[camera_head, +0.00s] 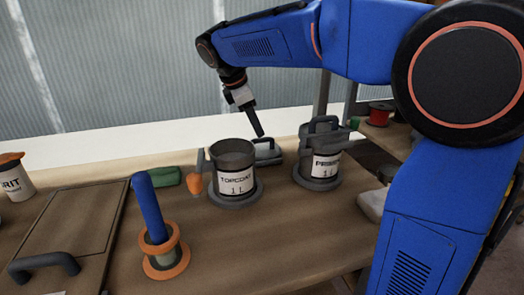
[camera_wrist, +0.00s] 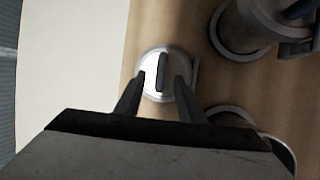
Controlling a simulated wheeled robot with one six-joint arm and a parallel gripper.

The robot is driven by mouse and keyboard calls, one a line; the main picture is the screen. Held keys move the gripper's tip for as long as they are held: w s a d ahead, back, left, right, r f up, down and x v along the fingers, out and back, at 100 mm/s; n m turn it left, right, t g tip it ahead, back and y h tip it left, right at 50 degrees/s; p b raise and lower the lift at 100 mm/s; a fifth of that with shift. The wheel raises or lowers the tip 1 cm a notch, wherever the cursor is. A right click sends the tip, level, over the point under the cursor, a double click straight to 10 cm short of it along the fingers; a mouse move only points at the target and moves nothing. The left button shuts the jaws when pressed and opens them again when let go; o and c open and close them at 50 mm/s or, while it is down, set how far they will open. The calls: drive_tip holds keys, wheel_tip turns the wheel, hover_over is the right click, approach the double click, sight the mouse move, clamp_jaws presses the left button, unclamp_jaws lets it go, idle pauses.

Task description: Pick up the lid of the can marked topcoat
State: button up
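The can marked topcoat (camera_head: 234,181) stands open on the bench, its inside showing. A round lid (camera_head: 267,157) with a bar handle lies flat just behind it to the right. The wrist view also shows the lid (camera_wrist: 151,88) and its handle (camera_wrist: 162,70). My gripper (camera_head: 260,134) points down above the lid, with a small gap seeming to remain. In the wrist view my gripper (camera_wrist: 160,79) is open, its fingers appearing on either side of the handle, and holds nothing. My gripper body hides part of the lower right there.
The primer can (camera_head: 322,166) stands right of the lid with a handled lid on top. A spool with a blue rod (camera_head: 152,208), a green block (camera_head: 163,177) and an orange-tipped tool (camera_head: 195,184) are left and front.

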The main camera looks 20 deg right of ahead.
sight(262, 138)
drive_tip(key=shift+x, duration=2.65)
drive_tip(key=shift+s, duration=0.1)
clamp_jaws()
